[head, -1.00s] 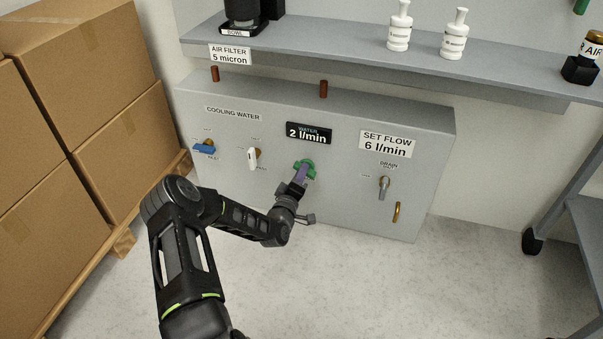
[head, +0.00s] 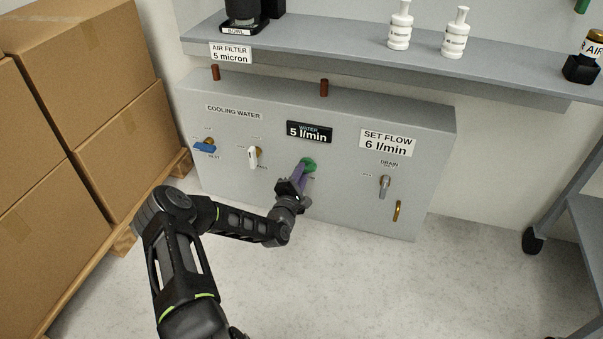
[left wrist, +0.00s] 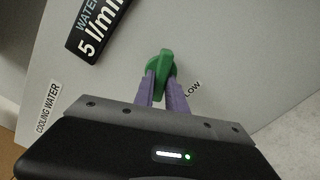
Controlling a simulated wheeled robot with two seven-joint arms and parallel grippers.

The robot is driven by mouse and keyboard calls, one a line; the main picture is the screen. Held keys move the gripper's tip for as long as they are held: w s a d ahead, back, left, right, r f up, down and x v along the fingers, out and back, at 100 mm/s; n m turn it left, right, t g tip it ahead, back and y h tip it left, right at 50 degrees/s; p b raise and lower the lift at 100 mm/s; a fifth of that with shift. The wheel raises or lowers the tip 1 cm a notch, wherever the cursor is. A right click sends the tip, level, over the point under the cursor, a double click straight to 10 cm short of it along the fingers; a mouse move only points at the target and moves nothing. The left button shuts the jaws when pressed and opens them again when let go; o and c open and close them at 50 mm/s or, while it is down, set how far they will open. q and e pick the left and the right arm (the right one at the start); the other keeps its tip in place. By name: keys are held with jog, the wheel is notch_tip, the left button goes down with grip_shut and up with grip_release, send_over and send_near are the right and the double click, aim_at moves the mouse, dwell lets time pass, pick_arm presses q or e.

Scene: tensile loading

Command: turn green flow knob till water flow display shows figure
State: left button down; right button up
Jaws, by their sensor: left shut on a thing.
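The green flow knob (head: 309,165) is on the front of the grey cooling water panel. My left gripper (head: 303,172) reaches it from below and is shut on it. In the left wrist view, the two purple fingers (left wrist: 162,88) hold the green knob (left wrist: 164,64) between them, and the gripper is rolled relative to the panel. The black water flow display (head: 309,132) above the knob reads 5 l/min; it also shows in the left wrist view (left wrist: 92,32). The set flow label (head: 387,143) reads 6 l/min. My right gripper is not in view.
On the same panel are a blue-handled valve (head: 205,147), a white-handled valve (head: 254,155) and a grey drain valve (head: 384,184). A grey shelf (head: 340,50) runs above the panel. Stacked cardboard boxes (head: 110,120) stand at the left. The floor in front is clear.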

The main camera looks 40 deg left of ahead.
pick_arm(q)
jog(key=shift+f+n, duration=0.1)
jog(key=shift+n, duration=0.7)
jog(key=c, duration=1.4)
grip_release()
jog(key=shift+o, duration=0.2)
jog(key=p+v, duration=0.3)
jog(key=v, duration=0.4)
jog(key=shift+s+d, duration=0.15)
jog(key=shift+s, duration=0.25)
